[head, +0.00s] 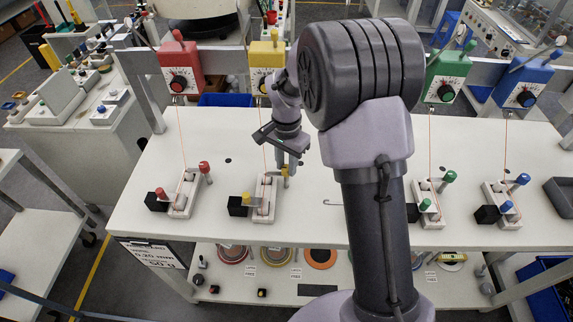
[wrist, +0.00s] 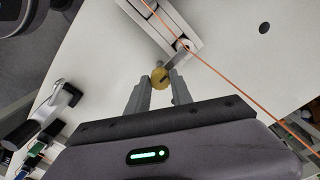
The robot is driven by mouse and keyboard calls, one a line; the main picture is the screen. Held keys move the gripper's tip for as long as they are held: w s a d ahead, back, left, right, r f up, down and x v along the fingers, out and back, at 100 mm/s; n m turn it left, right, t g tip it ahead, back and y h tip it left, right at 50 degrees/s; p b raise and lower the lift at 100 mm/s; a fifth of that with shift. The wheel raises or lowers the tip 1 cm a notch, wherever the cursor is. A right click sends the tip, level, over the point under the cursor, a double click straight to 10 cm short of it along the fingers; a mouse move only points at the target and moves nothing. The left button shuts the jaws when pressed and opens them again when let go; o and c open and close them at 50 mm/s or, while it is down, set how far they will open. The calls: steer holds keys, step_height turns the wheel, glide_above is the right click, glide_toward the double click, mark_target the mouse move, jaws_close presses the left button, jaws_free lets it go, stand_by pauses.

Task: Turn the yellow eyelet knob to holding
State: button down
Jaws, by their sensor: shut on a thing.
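The yellow station's white fixture (head: 264,198) stands on the white table below the yellow dial box (head: 266,56). One yellow knob (head: 245,197) shows at its left side beside a black block. My gripper (head: 285,168) points down at the fixture's right side, shut on the other yellow knob (wrist: 160,75). In the wrist view this knob sits between the fingertips, at the end of a grey lever that reaches the white fixture (wrist: 165,22). An orange wire (wrist: 235,85) runs past the lever, apart from the fingers. Any label naming the holding position cannot be made out.
The red (head: 184,195), green (head: 428,205) and blue (head: 502,205) fixtures stand along the same table. My arm covers the table's middle. A small hook (head: 332,203) lies right of the yellow fixture. A grey tray (head: 562,195) is at the far right.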

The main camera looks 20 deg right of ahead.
mark_target(287, 168)
stand_by(0.4)
steer(key=c, duration=1.1)
jaws_free()
step_height(287, 168, up, 18)
steer(key=p, duration=0.5)
steer(key=shift+f, duration=0.25)
steer(key=s+a+r+n+t+y+b, duration=0.1)
steer(key=s+a+r+n+t+b, duration=0.15)
steer(key=s+b, duration=0.7)
steer(key=s+f+n+t, duration=0.1)
steer(key=s, duration=0.4)
steer(key=s+a+f+n+t, duration=0.1)
steer(key=s+f, duration=0.1)
steer(key=s, duration=0.4)
steer(key=s+f+n+t+y, duration=0.1)
steer(key=s+f, duration=0.1)
steer(key=s, duration=0.3)
steer(key=shift+s+a+f+b, duration=0.1)
steer(key=shift+s+a+b, duration=0.05)
steer(key=shift+a+b, duration=0.25)
